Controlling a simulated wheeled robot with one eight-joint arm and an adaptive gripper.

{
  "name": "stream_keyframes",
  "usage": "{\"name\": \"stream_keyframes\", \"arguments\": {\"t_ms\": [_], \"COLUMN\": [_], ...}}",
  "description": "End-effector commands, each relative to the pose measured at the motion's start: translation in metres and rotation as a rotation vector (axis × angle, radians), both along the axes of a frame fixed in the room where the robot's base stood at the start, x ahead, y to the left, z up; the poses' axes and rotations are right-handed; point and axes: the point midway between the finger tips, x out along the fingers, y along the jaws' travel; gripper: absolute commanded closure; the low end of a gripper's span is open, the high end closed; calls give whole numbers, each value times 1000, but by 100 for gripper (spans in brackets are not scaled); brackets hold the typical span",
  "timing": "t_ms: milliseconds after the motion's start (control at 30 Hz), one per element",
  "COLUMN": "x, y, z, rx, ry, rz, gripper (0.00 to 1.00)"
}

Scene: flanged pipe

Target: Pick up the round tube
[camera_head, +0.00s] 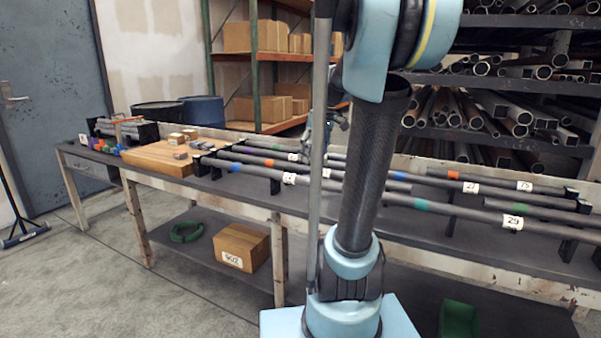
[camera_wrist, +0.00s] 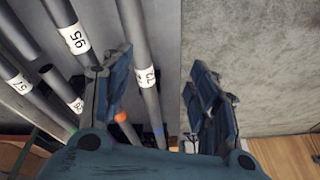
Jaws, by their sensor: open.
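Several long grey round tubes lie side by side on the dark workbench; a near one (camera_head: 455,209) has a green band and a label reading 29. Which one the task means is unclear. My gripper (camera_head: 321,132) is partly hidden behind my arm in the head view. In the wrist view, my gripper (camera_wrist: 162,85) is open and empty. A grey tube (camera_wrist: 133,30) with a label that looks like 72 runs between its fingers in the picture, nearer the left one. Contact and height cannot be told. Another tube (camera_wrist: 62,14), labelled 95, lies to the left.
Dark supports (camera_head: 450,222) hold the tubes on the workbench (camera_head: 400,222). A wooden board (camera_head: 150,160) with small boxes is at its left end. A pipe rack (camera_head: 500,140) and shelves with cartons (camera_head: 250,38) stand behind. A carton (camera_head: 242,247) sits on the lower shelf.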

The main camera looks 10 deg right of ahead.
Motion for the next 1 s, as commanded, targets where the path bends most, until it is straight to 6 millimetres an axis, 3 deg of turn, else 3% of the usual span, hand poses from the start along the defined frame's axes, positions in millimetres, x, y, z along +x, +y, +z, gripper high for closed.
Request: {"name": "stream_keyframes", "arguments": {"t_ms": [33, 200, 433, 667, 1000], "x": [19, 76, 133, 155, 167], "y": [-5, -18, -35, -41, -25], "z": [7, 26, 39, 40, -8], "rx": [5, 22, 35, 41, 41], "ry": [-9, -47, -94, -115, -115], "rz": [29, 143, 263, 312, 316], "gripper": [46, 46, 46, 46, 46]}}
